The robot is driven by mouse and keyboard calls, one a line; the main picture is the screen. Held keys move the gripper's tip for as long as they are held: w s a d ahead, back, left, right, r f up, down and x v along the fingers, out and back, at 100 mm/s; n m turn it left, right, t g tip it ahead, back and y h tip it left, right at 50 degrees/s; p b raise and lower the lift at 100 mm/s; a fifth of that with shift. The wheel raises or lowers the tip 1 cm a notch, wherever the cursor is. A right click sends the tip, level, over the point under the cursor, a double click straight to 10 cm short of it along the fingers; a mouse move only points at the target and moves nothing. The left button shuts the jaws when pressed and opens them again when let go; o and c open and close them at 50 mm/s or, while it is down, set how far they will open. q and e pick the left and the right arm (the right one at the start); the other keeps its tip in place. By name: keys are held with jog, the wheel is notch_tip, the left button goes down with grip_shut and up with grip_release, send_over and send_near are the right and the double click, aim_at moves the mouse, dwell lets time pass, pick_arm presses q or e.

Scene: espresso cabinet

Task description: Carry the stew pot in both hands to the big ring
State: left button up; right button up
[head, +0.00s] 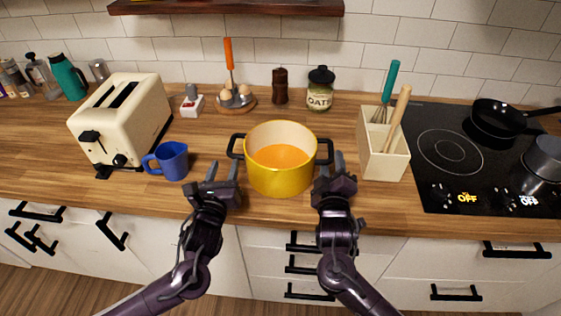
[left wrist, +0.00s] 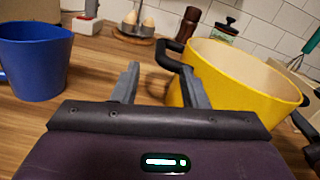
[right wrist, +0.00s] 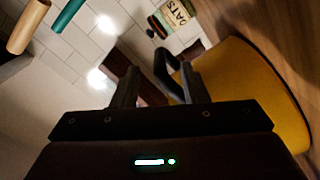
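The yellow stew pot (head: 281,180) stands upright on the wooden counter with orange stew inside and a black handle on each side. My left gripper (head: 224,168) is open and empty, just left of the pot and in front of its left handle (head: 236,146). The left wrist view shows that handle (left wrist: 170,56) beyond the fingertips. My right gripper (head: 330,166) is open at the pot's right handle (head: 325,152). In the right wrist view the handle (right wrist: 166,72) shows near the fingers; I cannot tell whether they touch it. The big ring (head: 450,154) is bare on the black hob.
A wooden-utensil box (head: 382,160) stands between the pot and the hob (head: 430,190). A blue mug (head: 172,161) is left of my left gripper, with a toaster (head: 122,120) behind it. Black pan (head: 498,118) and grey saucepan (head: 545,157) occupy the hob's right side.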

aim_at(228, 153)
pick_arm(q)
jog(key=w, duration=0.6)
jog(key=shift+d, duration=0.4)
pick_arm(e)
jog(key=w, duration=0.6)
jog(key=shift+d, duration=0.4)
pick_arm(q)
grip_shut()
pick_arm(e)
grip_shut()
pick_arm(q)
jog(key=shift+w+r, duration=0.1)
jog(key=shift+r, duration=0.2)
pick_arm(e)
jog(key=shift+w+r, duration=0.1)
jog(key=shift+r, duration=0.2)
